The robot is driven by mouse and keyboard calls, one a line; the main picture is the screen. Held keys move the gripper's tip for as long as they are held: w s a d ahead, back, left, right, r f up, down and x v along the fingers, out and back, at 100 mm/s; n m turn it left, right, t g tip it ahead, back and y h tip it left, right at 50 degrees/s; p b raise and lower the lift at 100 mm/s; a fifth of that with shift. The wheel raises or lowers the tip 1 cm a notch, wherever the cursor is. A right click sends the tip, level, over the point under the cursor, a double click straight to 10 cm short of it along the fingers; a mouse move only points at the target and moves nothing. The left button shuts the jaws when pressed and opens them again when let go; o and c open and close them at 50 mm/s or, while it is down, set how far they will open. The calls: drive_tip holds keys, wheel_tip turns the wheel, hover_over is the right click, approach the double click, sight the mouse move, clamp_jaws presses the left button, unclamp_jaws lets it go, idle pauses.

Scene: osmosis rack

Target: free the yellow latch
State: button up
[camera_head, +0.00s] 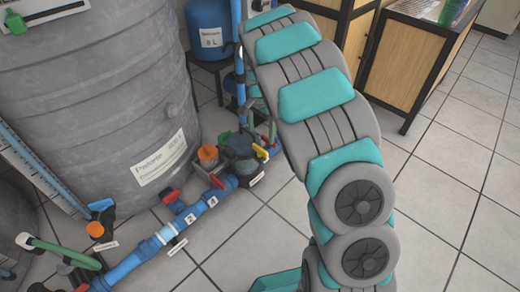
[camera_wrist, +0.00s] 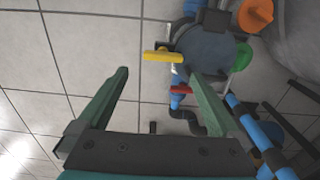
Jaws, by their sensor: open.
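The yellow latch (camera_wrist: 162,55) is a short bar handle on the side of a dark round pump or filter body (camera_wrist: 208,58) in the wrist view. It lies crosswise, just beyond the fingertips in the picture and between their lines. My gripper (camera_wrist: 158,75) is open, with nothing between its two green fingers. How far the latch stands from the fingertips I cannot tell. In the head view the yellow latch (camera_head: 260,151) shows small beside the dark body (camera_head: 240,150), close to my arm.
A red handle (camera_wrist: 181,90) sits near the right finger, above a dark bent pipe (camera_wrist: 188,117). An orange knob (camera_wrist: 256,14) and a green knob (camera_wrist: 242,56) flank the dark body. Blue pipes (camera_head: 150,247) run past the big grey tank (camera_head: 90,100). Tiled floor (camera_head: 445,160) is clear at right.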

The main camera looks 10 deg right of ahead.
sight(260, 148)
drive_tip(key=shift+w+a+f, duration=0.1)
drive_tip(key=shift+w+f, duration=0.2)
drive_tip(key=shift+f, duration=0.25)
wheel_tip(260, 148, down, 8)
drive_tip(key=shift+r+b, duration=0.25)
drive_tip(key=shift+b, duration=0.25)
drive_tip(key=shift+c, duration=0.4)
drive_tip(key=c, duration=1)
drive_tip(key=shift+r, duration=0.1)
